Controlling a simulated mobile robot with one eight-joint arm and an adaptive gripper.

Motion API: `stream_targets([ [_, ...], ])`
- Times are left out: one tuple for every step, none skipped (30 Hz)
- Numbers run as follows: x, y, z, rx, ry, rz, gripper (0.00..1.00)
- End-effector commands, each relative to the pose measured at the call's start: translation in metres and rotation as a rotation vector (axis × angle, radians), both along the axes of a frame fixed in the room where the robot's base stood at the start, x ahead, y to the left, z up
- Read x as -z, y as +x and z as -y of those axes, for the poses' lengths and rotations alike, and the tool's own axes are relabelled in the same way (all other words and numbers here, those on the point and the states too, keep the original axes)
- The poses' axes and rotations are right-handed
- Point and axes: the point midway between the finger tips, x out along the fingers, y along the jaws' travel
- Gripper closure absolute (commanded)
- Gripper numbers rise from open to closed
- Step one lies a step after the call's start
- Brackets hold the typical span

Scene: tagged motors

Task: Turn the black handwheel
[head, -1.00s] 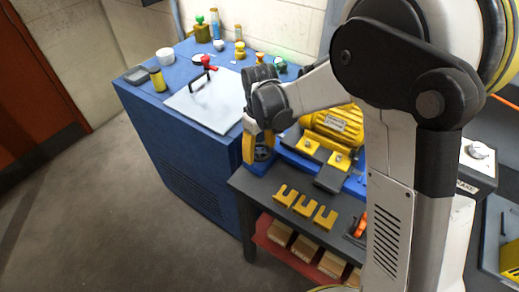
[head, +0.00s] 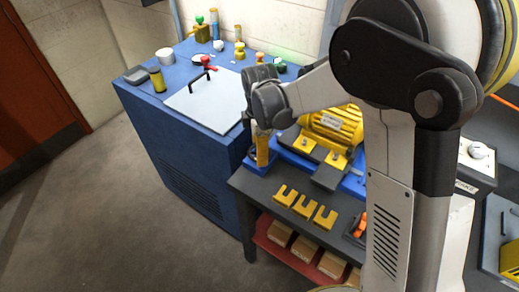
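The yellow motor (head: 333,125) sits on a blue base (head: 352,185) on the dark workbench. My gripper (head: 262,158), with yellow fingers, points down at the left end of this base. The fingers overlap in this view, so their gap cannot be seen. The black handwheel is mostly hidden there; only a small dark and blue patch shows beside the fingers. I cannot tell whether the fingers touch the wheel.
A blue cabinet (head: 180,150) stands left of the bench (head: 262,189), with a white plate (head: 207,100) and several small items on top. Yellow forked shims (head: 304,206) lie at the bench front. Boxes fill the red lower shelf. Floor at left is clear.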

Motion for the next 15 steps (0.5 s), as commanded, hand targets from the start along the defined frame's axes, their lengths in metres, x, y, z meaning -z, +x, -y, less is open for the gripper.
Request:
stream_targets([
  [0.0006,-0.0007,0.0006,-0.04,-0.001,-0.002,0.66],
  [0.0006,-0.0007,0.0006,-0.069,-0.001,-0.002,0.66],
  [0.0006,-0.0007,0.0006,-0.107,-0.001,-0.002,0.66],
  [0.0006,-0.0006,0.0006,-0.135,-0.001,-0.002,0.66],
  [0.0006,-0.0007,0.0005,-0.164,-0.001,-0.002,0.66],
  [0.0006,-0.0006,0.0005,-0.202,-0.001,-0.002,0.66],
  [0.0006,-0.0006,0.0005,-0.23,-0.001,-0.002,0.66],
  [0.0006,-0.0005,0.0004,-0.259,-0.001,-0.002,0.66],
  [0.0006,-0.0005,0.0004,-0.297,-0.001,-0.002,0.66],
  [0.0006,-0.0004,0.0004,-0.325,-0.001,-0.002,0.66],
  [0.0006,-0.0004,0.0004,-0.354,-0.001,-0.002,0.66],
  [0.0006,-0.0003,0.0004,-0.392,-0.001,-0.002,0.66],
  [0.0005,-0.0003,0.0004,-0.42,-0.001,-0.002,0.66],
  [0.0005,-0.0002,0.0004,-0.449,-0.001,-0.002,0.66],
  [0.0005,-0.0002,0.0003,-0.487,-0.001,-0.002,0.66],
])
